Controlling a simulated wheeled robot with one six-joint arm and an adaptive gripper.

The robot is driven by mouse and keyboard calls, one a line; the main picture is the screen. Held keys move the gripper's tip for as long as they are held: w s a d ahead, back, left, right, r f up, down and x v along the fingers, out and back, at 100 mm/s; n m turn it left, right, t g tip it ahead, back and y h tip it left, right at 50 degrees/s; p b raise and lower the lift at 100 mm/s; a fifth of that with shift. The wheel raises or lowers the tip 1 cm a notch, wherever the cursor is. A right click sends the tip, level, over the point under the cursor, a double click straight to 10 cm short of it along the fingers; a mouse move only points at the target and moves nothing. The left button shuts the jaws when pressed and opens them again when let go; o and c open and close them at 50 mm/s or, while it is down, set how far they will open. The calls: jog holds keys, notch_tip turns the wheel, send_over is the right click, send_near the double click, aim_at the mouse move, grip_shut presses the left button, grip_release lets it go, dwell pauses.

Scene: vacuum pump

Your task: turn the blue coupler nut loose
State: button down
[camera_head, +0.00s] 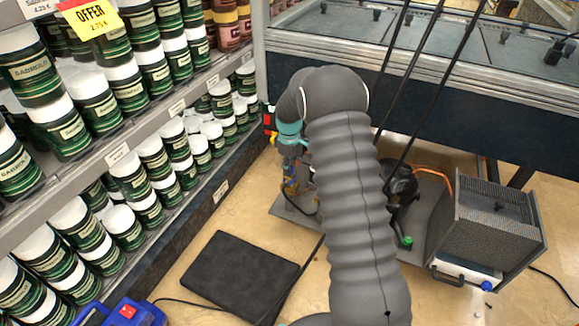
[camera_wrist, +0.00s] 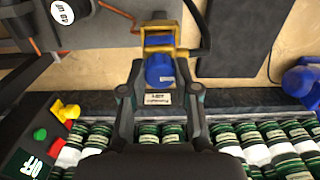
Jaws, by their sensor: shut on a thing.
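The blue coupler nut (camera_wrist: 160,72) sits in the upper middle of the wrist view, below a yellow-brass fitting (camera_wrist: 158,40). My gripper (camera_wrist: 160,60) has one finger on each side of the nut and is shut on it. In the head view my grey arm hides most of this area. Small blue and yellow parts (camera_head: 290,186) show left of the arm, too small to tell apart. Whether the nut is loose cannot be seen.
A control box (camera_wrist: 40,135) with coloured buttons is at lower left in the wrist view. Shelves of green cans (camera_head: 150,165) stand at left. A dark mat (camera_head: 240,275) lies on the floor. A perforated metal box (camera_head: 490,235) is at right. Black cables hang behind my arm.

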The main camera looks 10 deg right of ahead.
dwell(0.3)
jog(key=c, duration=0.8)
grip_release()
jog(key=shift+c, duration=0.2)
jog(key=shift+r, duration=0.1)
notch_tip(320, 180, up, 12)
